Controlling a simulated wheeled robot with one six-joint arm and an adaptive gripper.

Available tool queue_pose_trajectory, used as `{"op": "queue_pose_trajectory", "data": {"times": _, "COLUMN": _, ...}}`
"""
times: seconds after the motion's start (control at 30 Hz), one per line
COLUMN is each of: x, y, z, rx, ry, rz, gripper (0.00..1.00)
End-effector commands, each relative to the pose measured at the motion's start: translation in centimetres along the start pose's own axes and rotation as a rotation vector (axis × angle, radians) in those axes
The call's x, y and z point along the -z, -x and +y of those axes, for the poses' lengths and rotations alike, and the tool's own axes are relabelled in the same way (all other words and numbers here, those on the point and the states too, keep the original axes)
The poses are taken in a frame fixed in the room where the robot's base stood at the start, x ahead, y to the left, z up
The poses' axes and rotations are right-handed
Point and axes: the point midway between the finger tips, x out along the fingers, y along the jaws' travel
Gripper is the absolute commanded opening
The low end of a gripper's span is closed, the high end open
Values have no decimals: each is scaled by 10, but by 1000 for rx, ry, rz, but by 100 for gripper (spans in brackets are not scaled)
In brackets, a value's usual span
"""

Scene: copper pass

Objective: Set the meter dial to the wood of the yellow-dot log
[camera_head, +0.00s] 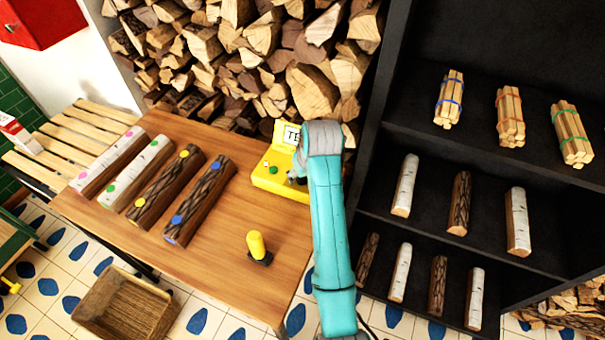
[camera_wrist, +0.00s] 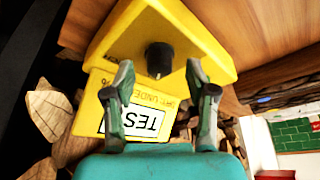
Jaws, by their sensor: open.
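The yellow-dot log (camera_head: 167,187) lies on the table, with dark brown furrowed bark and a yellow dot on its far end. The yellow meter (camera_head: 274,169) stands at the table's back right, with a label reading "TES…" partly hidden by my arm. In the wrist view the meter (camera_wrist: 125,40) appears upside down, with its black dial knob (camera_wrist: 159,58) facing me. My gripper (camera_wrist: 160,72) is open, one finger on either side of the knob, with gaps on both sides. Any dial markings are not readable. In the head view my arm hides most of the dial.
Pink-dot (camera_head: 109,161), green-dot (camera_head: 136,173) and blue-dot (camera_head: 199,200) logs lie beside the yellow-dot log. A yellow-handled tool (camera_head: 257,246) stands on the table (camera_head: 215,255). A dark shelf (camera_head: 470,155) holds logs and bundles at right. A wooden crate (camera_head: 125,305) sits on the floor.

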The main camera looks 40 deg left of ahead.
Motion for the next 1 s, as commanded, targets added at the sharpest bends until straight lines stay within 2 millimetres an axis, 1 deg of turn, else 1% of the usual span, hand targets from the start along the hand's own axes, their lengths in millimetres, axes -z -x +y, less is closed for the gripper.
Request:
{"op": "queue_pose_trajectory", "data": {"times": 0.17, "x": 1, "y": 31, "z": 1, "rx": -2, "ry": 0, "rz": 5, "gripper": 57}}
{"op": "queue_pose_trajectory", "data": {"times": 0.3, "x": 2, "y": 60, "z": 1, "rx": -2, "ry": 0, "rz": 5, "gripper": 57}}
{"op": "queue_pose_trajectory", "data": {"times": 0.5, "x": 1, "y": 92, "z": 0, "rx": 0, "ry": 0, "rz": 2, "gripper": 57}}
{"op": "queue_pose_trajectory", "data": {"times": 0.6, "x": 1, "y": 102, "z": 0, "rx": 0, "ry": 0, "rz": 1, "gripper": 57}}
{"op": "queue_pose_trajectory", "data": {"times": 0.7, "x": 1, "y": 108, "z": 0, "rx": 0, "ry": 0, "rz": 1, "gripper": 57}}
{"op": "queue_pose_trajectory", "data": {"times": 1.0, "x": 0, "y": 110, "z": 0, "rx": 0, "ry": 0, "rz": 0, "gripper": 57}}
